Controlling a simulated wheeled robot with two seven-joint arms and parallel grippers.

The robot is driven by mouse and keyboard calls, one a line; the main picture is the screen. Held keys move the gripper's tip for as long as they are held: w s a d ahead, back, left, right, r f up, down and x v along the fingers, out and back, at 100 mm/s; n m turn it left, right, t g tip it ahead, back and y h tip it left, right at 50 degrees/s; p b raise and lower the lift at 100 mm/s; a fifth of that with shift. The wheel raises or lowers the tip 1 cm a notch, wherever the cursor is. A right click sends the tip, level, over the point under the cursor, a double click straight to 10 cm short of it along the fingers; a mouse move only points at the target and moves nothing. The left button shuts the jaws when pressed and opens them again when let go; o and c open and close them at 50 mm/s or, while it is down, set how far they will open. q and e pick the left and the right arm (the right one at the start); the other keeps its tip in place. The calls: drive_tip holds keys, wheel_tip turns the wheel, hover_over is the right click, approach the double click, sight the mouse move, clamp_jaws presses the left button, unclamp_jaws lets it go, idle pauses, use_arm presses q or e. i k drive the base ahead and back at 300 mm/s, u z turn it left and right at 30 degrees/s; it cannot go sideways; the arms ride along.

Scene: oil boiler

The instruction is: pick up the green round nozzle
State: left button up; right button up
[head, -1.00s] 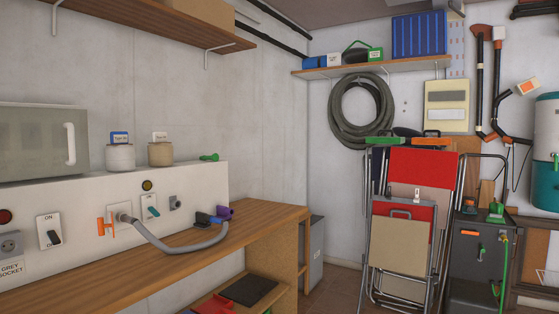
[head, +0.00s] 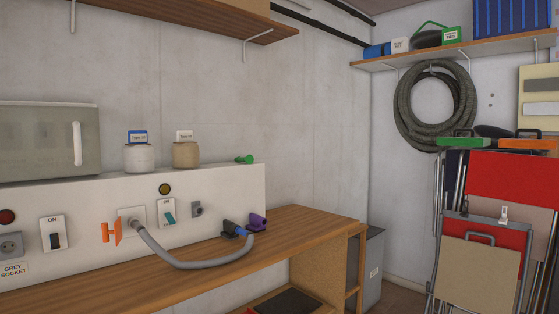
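A small green round nozzle (head: 244,159) lies on top of the white panel (head: 225,184), near its right end, in the head view. It sits to the right of two jars and against the grey wall. Neither of my grippers shows in the head view, so their state is hidden.
A white jar (head: 139,158) and a tan jar (head: 186,154) stand on the panel's top. A grey hose (head: 180,263) loops over the wooden bench (head: 305,222). A wooden shelf (head: 190,20) hangs above. Folded chairs (head: 480,275) lean at the right. The bench's right end is mostly clear.

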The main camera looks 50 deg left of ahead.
sight(249, 159)
drive_tip(key=u, duration=0.6)
drive_tip(key=i, duration=1.3)
drive_tip(key=u, duration=1.1)
